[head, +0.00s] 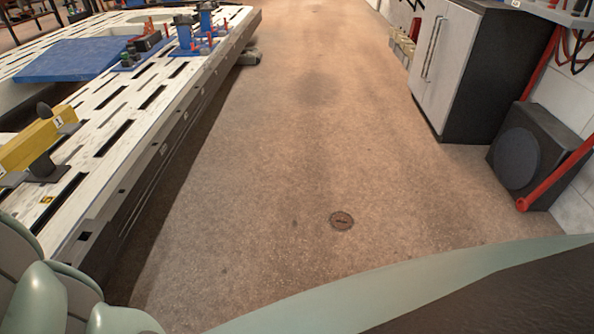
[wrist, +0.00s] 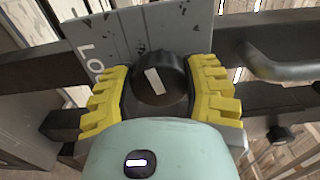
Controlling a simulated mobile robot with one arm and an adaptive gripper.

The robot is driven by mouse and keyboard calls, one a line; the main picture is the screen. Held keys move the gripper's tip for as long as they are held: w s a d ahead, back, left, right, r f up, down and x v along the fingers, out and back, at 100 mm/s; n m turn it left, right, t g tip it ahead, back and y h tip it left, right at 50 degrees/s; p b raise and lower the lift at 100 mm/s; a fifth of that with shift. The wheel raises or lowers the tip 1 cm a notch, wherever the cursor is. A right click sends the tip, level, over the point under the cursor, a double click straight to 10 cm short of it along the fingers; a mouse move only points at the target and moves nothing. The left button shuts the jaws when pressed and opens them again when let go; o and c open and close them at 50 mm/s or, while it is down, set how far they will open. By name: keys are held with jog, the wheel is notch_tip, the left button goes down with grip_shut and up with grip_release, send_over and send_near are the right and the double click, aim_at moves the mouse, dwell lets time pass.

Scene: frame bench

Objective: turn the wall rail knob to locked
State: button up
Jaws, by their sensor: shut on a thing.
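The wall rail knob (wrist: 160,80) is black and round with a pale pointer bar on its face, seen in the wrist view. It sits in front of a grey plate (wrist: 185,27) with pale lettering that begins "LO"; the rest of the lettering is hidden. My gripper (wrist: 158,92) has yellow ribbed fingers, one on each side of the knob, shut on it. The pointer bar stands close to upright in the picture, slightly tilted. The head view does not show the knob or my gripper.
In the wrist view a dark rail (wrist: 282,97) runs behind the knob, with a curved grey bar (wrist: 285,65) at right and another dark knob (wrist: 279,134) below it. In the head view a slotted white bench (head: 125,120) stands left; the middle floor is clear. A cabinet (head: 455,60) stands right.

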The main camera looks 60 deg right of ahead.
jog(key=shift+m+b, duration=0.45)
jog(key=shift+m, duration=0.75)
jog(key=o, duration=1.2)
jog(key=v, duration=1.2)
jog(key=shift+a, duration=0.15)
jog(key=shift+s, duration=0.1)
